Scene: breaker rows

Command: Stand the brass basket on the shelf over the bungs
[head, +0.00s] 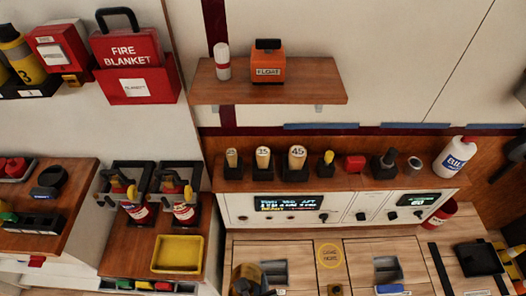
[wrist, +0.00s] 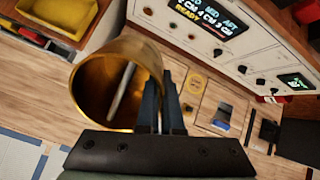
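The brass basket (wrist: 100,92) is a gold cylinder with its open mouth facing the wrist camera and a pale rod inside. It is tilted in that view. My gripper (wrist: 163,100) has its dark fingers close together at the basket's right wall and appears shut on it; the exact contact is hidden. In the head view the basket (head: 246,273) shows partly at the bottom edge, over the wooden counter. The bungs (head: 263,158), wooden-topped and numbered, stand in dark holders on the lower ledge. The shelf (head: 320,82) over them is a wooden board on the wall.
On the shelf stand a white-and-red bottle (head: 223,62) at left and an orange FLOAT box (head: 267,65) near the middle; its right part is bare. A white BILGE bottle (head: 454,156) stands at the ledge's right end. Extinguishers (head: 183,212) stand left of the ledge.

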